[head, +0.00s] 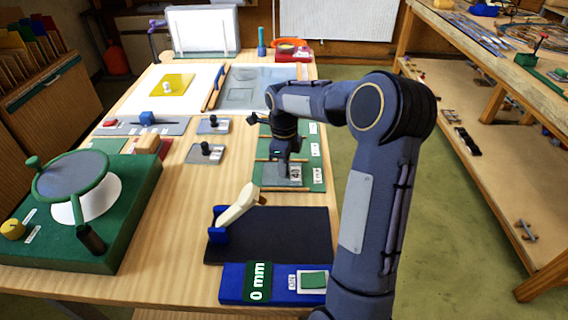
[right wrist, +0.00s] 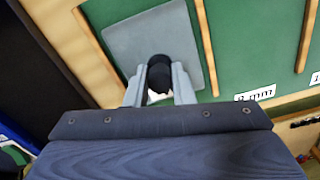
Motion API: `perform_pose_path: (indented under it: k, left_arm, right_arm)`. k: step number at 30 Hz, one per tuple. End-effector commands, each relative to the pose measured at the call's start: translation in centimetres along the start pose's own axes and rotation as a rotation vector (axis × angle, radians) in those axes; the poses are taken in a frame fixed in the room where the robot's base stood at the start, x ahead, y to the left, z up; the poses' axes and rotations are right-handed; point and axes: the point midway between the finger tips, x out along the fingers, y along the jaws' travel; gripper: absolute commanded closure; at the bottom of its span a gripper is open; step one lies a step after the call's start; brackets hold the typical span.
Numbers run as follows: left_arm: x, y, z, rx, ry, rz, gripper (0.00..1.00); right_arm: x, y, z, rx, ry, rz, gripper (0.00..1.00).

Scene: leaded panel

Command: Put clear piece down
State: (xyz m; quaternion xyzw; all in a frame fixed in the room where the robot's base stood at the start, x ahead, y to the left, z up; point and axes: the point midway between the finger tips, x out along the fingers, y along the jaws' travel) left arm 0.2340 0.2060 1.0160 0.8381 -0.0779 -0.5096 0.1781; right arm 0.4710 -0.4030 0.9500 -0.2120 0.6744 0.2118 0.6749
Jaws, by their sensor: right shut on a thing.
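My right gripper (head: 283,158) is shut on the black knob (right wrist: 159,75) of a square grey plate (right wrist: 150,35). A faint clear pane (head: 240,95) lies on the grey sheet (head: 262,78) at the back, apart from the gripper. My left gripper is not in view.
Two similar knobbed plates (head: 205,153) (head: 213,125) lie left of the green board. A dark mat (head: 285,235) with a pale-handled tool (head: 238,205) is in front. A green grinder-like stand (head: 120,215) fills the left front. A yellow pane (head: 172,85) lies on a white sheet.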

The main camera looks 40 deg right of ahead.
Motion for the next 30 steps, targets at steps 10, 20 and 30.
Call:
perform_pose_path:
  k: [10, 20, 30]
  left_arm:
    - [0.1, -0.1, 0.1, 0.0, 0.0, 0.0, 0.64]
    - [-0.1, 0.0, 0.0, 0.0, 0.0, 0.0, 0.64]
    - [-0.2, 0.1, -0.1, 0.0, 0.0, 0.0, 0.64]
  right_arm:
    - [0.2, 0.0, 0.0, -0.001, 0.0, 0.001, 0.56]
    - [-1.5, 0.0, 0.1, -0.001, -0.001, -0.003, 0.56]
    - [-8.7, -0.1, 0.1, -0.001, -0.003, -0.003, 0.56]
